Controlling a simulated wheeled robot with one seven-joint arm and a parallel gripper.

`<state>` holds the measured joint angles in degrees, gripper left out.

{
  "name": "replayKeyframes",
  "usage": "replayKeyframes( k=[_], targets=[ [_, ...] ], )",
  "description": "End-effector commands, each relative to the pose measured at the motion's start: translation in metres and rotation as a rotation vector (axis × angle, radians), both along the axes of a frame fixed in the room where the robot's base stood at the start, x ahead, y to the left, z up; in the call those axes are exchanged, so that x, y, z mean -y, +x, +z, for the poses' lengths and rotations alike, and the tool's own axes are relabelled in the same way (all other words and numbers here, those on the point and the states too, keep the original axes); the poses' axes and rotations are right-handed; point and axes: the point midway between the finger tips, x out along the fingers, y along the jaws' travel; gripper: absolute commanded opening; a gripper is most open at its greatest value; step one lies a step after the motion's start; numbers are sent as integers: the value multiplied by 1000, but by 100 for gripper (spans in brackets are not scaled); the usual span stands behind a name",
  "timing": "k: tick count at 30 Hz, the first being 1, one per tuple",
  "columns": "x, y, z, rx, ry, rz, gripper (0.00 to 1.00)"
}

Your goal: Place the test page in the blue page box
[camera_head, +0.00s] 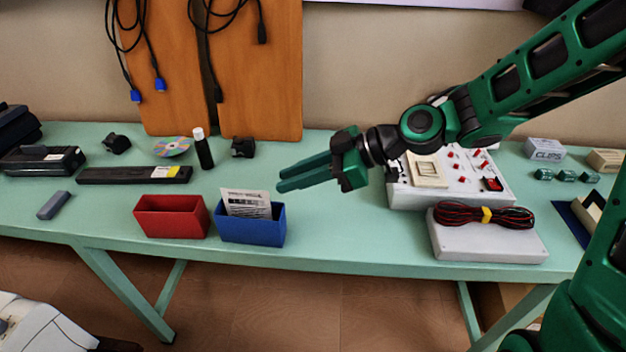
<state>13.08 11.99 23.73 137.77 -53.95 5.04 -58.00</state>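The test page (246,198), a white sheet with dark print, stands in the blue page box (250,230). It leans slightly and its upper part sticks out above the rim; its lower part is hidden by the box's front wall. The box sits near the front edge of the table. My gripper (279,180) is to the right of the page and a little higher in the picture, apart from both page and box. Its two green fingers point left with a narrow gap between the tips, and nothing shows between them.
A red box (171,217) stands just left of the blue one on the green table (340,235). A white panel device (450,180) and coiled cable (483,214) are at right.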

Motion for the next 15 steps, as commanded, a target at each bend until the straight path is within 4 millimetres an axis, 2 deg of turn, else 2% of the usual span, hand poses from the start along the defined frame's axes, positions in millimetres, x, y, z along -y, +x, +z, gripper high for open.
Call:
replayKeyframes(
  k=[7,10,11,13,14,15],
  targets=[
    [2,0,0,-2,-4,-2,21],
    [14,2,-8,-19,-51,-29,21],
    [22,4,-12,-31,-79,-47,21],
    [51,8,-25,-72,-173,-116,21],
    [68,9,-32,-99,-222,-157,21],
    [95,11,-40,-140,-292,-226,21]
  ],
)
